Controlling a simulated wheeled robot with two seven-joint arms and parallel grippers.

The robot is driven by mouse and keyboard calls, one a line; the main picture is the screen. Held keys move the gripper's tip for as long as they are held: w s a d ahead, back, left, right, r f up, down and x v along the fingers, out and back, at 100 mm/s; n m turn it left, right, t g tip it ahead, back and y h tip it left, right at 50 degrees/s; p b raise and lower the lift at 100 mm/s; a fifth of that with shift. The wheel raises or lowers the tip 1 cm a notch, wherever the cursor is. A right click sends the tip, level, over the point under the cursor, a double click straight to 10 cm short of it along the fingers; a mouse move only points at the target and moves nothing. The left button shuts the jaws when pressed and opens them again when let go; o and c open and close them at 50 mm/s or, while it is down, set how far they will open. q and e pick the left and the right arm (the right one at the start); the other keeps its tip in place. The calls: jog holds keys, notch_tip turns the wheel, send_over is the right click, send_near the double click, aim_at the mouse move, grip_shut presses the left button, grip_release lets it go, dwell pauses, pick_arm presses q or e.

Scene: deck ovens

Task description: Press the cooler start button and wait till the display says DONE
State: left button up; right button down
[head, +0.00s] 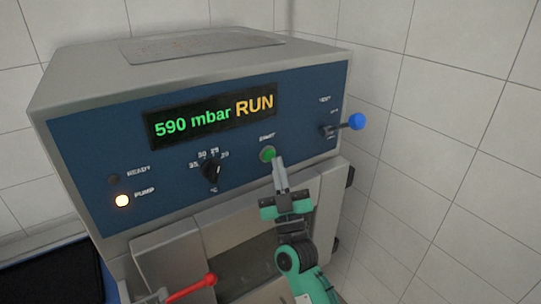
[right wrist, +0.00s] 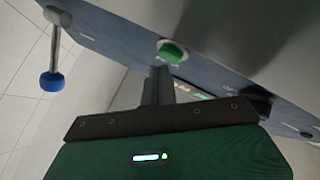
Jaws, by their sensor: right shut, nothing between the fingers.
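The cooler (head: 110,95) is a grey box with a blue front panel. Its display (head: 213,115) reads "590 mbar RUN", with RUN in orange. The green start button (head: 267,154) sits on the panel right of the dial and also shows in the right wrist view (right wrist: 172,52). My right gripper (head: 277,163) is shut and empty, its fingertips just below the start button. In the right wrist view the fingertips (right wrist: 160,72) are close to the button; I cannot tell whether they touch it. My left gripper is not in view.
A black dial (head: 210,168) and a lever with a blue knob (head: 357,121) flank the button. The pump lamp (head: 122,200) is lit and the ready lamp (head: 114,179) is dark. A red handle (head: 192,288) sticks out below. A tiled wall stands at the right.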

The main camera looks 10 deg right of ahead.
jog(key=shift+s, duration=0.15)
jog(key=shift+s+d+p, duration=0.2)
jog(key=shift+s+d, duration=0.1)
jog(key=shift+s, duration=0.45)
jog(key=shift+s+d+p, duration=0.2)
jog(key=shift+s+d, duration=0.1)
jog(key=shift+s, duration=0.45)
jog(key=shift+s+d+p, duration=0.2)
jog(key=shift+s+d, duration=0.1)
jog(key=shift+s, duration=0.45)
